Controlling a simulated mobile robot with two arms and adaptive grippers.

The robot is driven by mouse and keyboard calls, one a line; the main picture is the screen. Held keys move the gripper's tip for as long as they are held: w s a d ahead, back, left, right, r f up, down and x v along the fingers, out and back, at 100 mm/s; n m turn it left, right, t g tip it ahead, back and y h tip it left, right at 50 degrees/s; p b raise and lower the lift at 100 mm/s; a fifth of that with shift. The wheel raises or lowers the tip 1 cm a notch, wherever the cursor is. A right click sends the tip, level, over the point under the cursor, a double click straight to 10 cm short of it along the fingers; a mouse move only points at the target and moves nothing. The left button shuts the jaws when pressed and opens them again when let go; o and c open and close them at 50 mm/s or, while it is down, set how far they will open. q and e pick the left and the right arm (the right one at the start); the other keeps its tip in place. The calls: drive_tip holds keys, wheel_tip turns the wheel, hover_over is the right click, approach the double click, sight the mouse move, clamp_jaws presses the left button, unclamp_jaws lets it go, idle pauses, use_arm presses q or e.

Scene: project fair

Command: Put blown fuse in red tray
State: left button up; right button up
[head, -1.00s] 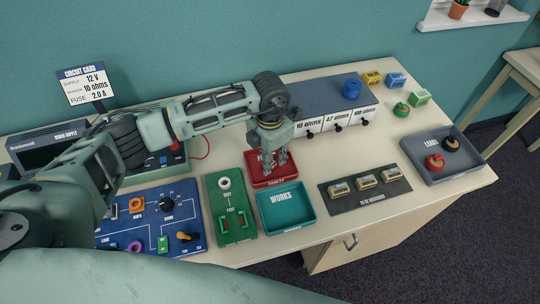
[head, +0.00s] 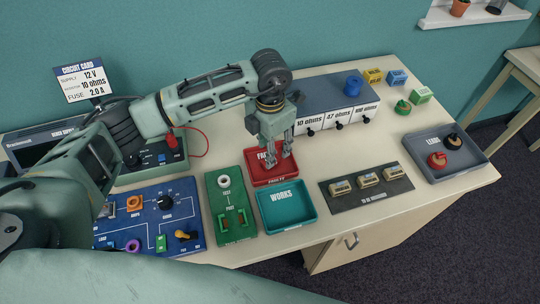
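The red tray (head: 258,180) sits near the middle of the table, behind the teal tray marked WORKS. Its label is partly covered by my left gripper (head: 278,162). My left gripper points down just above the red tray, with its two fingertips apart. I see nothing held between them. No fuse can be made out in the visible part of the red tray; the fingers hide some of its floor. Several small beige parts (head: 367,180) lie on a dark mat to the right; I cannot tell whether any is a blown fuse. My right gripper is not in view.
The teal tray (head: 286,225) looks empty. A green test board (head: 230,229) and a blue circuit board (head: 135,234) lie to the left. A grey drawer box (head: 315,92) stands behind. A grey leads tray (head: 465,172) is at the right.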

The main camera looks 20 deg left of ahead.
use_arm(q)
wheel_tip(320, 180, up, 8)
drive_tip(key=b, duration=0.2)
